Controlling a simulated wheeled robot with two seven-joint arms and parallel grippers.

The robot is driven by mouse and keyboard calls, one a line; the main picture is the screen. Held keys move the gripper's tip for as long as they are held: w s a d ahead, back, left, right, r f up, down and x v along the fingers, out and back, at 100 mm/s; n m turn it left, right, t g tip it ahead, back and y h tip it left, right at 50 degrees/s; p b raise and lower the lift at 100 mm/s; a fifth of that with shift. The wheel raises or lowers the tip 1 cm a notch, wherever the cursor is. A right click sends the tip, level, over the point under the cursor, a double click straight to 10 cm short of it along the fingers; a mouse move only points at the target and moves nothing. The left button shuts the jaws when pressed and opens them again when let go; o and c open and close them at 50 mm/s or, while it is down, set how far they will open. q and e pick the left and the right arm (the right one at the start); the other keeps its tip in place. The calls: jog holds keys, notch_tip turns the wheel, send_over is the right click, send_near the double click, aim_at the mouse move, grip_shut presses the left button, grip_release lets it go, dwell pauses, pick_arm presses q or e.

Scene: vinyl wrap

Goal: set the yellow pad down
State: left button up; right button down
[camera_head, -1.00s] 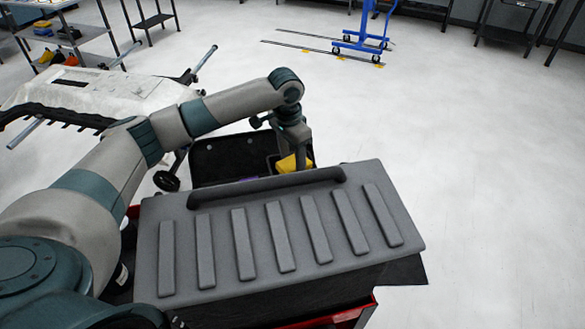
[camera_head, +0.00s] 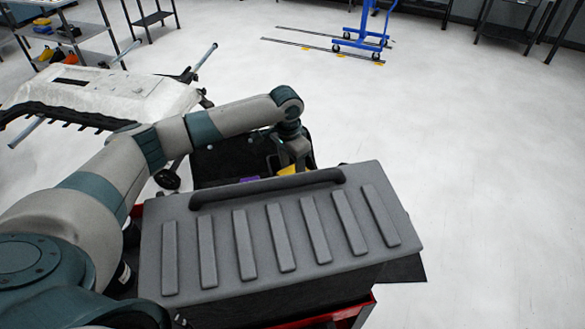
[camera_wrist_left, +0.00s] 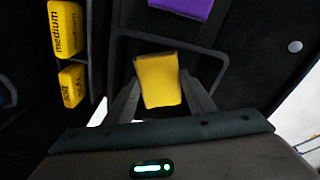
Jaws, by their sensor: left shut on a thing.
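The yellow pad (camera_wrist_left: 159,80) is between the two fingers of my left gripper (camera_wrist_left: 160,98) in the left wrist view, and the gripper is shut on it. In the head view the yellow pad (camera_head: 287,170) shows only in part, below my left gripper and just behind the grey ribbed lid. The pad is over the black open case (camera_head: 225,163), near a framed compartment. Whether it touches the case floor cannot be told. My right gripper is not in view.
The grey ribbed lid (camera_head: 270,235) stands in front and hides part of the case. Yellow blocks marked "medium" (camera_wrist_left: 66,30) and "soft" (camera_wrist_left: 72,86) lie left of the pad. A purple block (camera_wrist_left: 182,6) lies beyond it. A white panel (camera_head: 100,95) is at left.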

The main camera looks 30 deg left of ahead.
pick_arm(q)
jog(key=shift+f, duration=0.35)
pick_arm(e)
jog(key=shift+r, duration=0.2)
pick_arm(q)
jog(key=o, duration=1)
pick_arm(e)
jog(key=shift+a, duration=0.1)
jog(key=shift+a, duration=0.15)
pick_arm(q)
jog(key=shift+r, duration=0.15)
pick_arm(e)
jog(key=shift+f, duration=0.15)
pick_arm(q)
jog(key=shift+r+b, duration=0.3)
jog(key=shift+r, duration=0.3)
jog(key=r+b, duration=0.1)
jog(key=r, duration=0.3)
jog(key=r+b, duration=0.1)
jog(key=r, duration=0.2)
jog(key=s+r+b, duration=0.1)
jog(key=r, duration=0.3)
jog(key=shift+a+r, duration=0.25)
jog(key=shift+r, duration=0.1)
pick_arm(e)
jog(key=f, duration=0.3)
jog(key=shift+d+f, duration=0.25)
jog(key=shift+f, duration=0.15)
